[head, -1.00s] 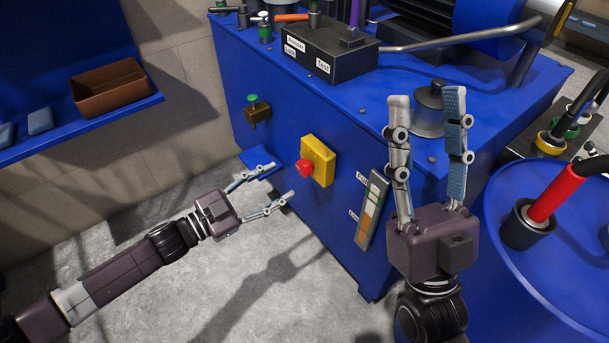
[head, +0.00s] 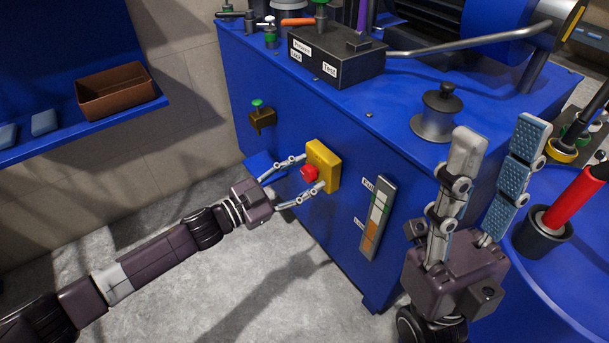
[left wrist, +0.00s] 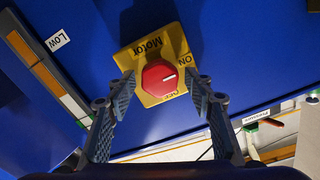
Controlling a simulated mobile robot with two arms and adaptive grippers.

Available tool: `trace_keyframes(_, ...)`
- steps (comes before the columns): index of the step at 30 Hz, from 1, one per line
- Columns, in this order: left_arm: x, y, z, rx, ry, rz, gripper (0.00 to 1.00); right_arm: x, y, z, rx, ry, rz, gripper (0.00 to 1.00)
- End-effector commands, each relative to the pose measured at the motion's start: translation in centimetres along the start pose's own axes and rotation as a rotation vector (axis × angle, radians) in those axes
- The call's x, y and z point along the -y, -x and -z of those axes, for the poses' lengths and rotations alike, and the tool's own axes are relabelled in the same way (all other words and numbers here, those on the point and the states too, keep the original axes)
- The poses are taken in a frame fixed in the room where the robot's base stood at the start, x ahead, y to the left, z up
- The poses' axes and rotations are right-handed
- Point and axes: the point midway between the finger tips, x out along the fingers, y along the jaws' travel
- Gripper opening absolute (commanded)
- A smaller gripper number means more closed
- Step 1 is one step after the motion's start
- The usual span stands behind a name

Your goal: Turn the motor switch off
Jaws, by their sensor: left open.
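The motor switch is a red knob (head: 309,174) on a yellow box (head: 323,158) on the front of the blue machine. I cannot tell whether the fingers touch the knob. My right gripper (head: 500,138) is open and empty, pointing up at the machine's right front.
A level gauge (head: 377,218) is on the panel right of the switch, and a green-topped valve (head: 261,115) is at left. A black test box (head: 336,57) and a metal weight (head: 438,113) stand on top. A blue drum (head: 560,270) stands at right.

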Motion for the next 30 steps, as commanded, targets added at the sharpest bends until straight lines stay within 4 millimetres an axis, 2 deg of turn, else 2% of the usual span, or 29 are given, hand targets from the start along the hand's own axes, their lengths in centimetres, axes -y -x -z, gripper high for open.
trace_keyframes(2, 0.0, 0.0, 0.0, 0.000, 0.000, 0.000, 0.45, 0.0, 0.0, 0.0, 0.000, 0.000, 0.000, 0.40)
trace_keyframes(12, 0.0, 0.0, 0.0, 0.000, 0.000, 0.000, 0.07, 0.0, 0.0, 0.0, 0.001, 0.000, 0.000, 0.40)
trace_keyframes(23, 0.0, 0.1, 0.0, 0.001, -0.052, 0.001, 0.06, 0.0, -0.4, 0.0, 0.001, 0.000, 0.000, 0.40)
trace_keyframes(29, -0.1, 0.0, 0.1, 0.000, -0.175, 0.000, 0.06, 0.0, -1.0, 0.2, 0.002, 0.000, 0.000, 0.40)
trace_keyframes(30, -0.1, 0.0, 0.1, 0.000, -0.207, 0.000, 0.06, -0.1, -1.2, -0.6, 0.036, 0.004, -0.001, 0.40)
